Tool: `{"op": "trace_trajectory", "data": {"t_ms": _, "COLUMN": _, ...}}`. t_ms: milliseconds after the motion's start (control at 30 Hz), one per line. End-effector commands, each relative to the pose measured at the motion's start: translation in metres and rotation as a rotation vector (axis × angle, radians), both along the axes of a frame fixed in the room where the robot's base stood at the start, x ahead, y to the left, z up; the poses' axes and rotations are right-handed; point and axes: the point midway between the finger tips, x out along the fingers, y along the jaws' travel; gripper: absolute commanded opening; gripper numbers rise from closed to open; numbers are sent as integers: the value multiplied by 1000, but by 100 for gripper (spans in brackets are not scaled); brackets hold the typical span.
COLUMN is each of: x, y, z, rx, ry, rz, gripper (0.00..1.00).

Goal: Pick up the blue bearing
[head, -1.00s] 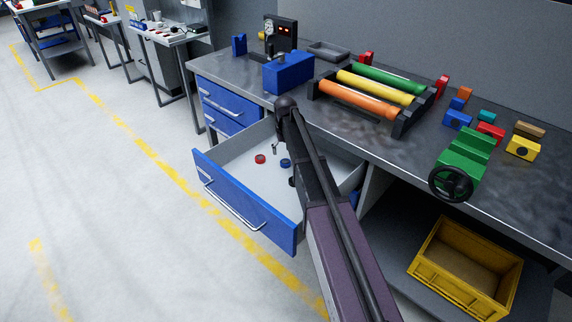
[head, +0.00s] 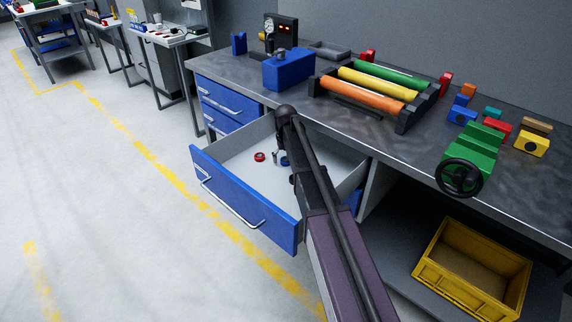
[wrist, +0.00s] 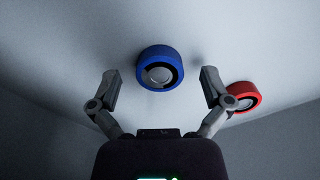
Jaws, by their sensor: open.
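The blue bearing (wrist: 160,67) is a short blue ring with a grey centre, lying on the floor of the open drawer (head: 228,203). In the wrist view it sits between and just beyond the fingertips of my gripper (wrist: 159,88), apart from both. My gripper is open and empty. In the head view the blue bearing (head: 285,161) is partly hidden by my arm and gripper. The red bearing (wrist: 244,95) lies beside the right finger in the wrist view; it also shows in the head view (head: 259,157).
Drawer walls enclose the space around my gripper. The workbench above holds a blue box (head: 288,70), a rack of coloured rollers (head: 372,88), a green vise (head: 470,155) and small blocks. A yellow crate (head: 470,270) stands on the lower shelf at right.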

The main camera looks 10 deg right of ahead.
Motion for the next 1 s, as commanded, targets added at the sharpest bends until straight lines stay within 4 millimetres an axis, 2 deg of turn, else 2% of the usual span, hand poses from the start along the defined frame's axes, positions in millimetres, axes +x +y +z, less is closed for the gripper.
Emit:
{"op": "trace_trajectory", "data": {"t_ms": 500, "x": 0, "y": -1, "z": 0, "rx": 0, "ry": 0, "rz": -1, "gripper": 99}}
{"op": "trace_trajectory", "data": {"t_ms": 567, "x": 0, "y": -1, "z": 0, "rx": 0, "ry": 0, "rz": -1, "gripper": 81}}
{"op": "trace_trajectory", "data": {"t_ms": 800, "x": 0, "y": -1, "z": 0, "rx": 0, "ry": 0, "rz": -1, "gripper": 10}}
{"op": "trace_trajectory", "data": {"t_ms": 1000, "x": 0, "y": -1, "z": 0, "rx": 0, "ry": 0, "rz": -1, "gripper": 8}}
